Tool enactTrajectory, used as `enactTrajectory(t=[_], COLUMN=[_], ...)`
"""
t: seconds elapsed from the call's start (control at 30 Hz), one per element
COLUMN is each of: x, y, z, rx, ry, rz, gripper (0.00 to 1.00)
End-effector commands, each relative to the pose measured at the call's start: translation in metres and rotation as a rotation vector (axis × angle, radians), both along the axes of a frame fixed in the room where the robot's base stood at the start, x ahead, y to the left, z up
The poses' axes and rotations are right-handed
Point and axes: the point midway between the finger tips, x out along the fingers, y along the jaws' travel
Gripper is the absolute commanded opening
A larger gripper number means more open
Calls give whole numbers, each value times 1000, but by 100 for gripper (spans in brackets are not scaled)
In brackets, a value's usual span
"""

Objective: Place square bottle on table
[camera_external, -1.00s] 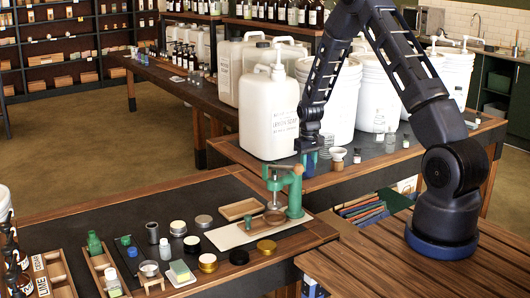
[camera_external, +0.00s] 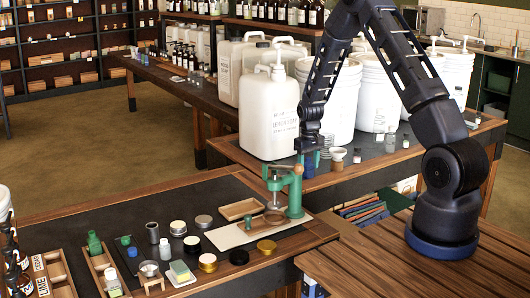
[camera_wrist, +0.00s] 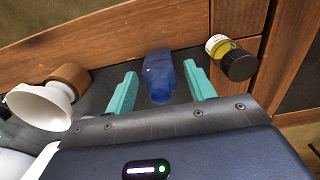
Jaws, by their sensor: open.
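The blue square bottle (camera_wrist: 158,72) stands on the dark inlay of the table, close to its wooden edge. In the external view the bottle (camera_external: 309,171) shows just below my gripper (camera_external: 308,152), behind the green press. In the wrist view my gripper (camera_wrist: 161,88) is open. Its two teal fingers are on either side of the bottle, with a visible gap on each side, so they do not grip it. The bottle's lower part is partly hidden in the external view.
The green press (camera_external: 294,190) and a large white jug (camera_external: 269,112) stand close by.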

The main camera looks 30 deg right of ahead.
Motion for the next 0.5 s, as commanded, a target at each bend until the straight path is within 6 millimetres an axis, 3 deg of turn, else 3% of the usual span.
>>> enactTrajectory(t=[0.5], x=[1], y=[0], z=[92], rx=[0], ry=[-4], rz=[0], gripper=[54])
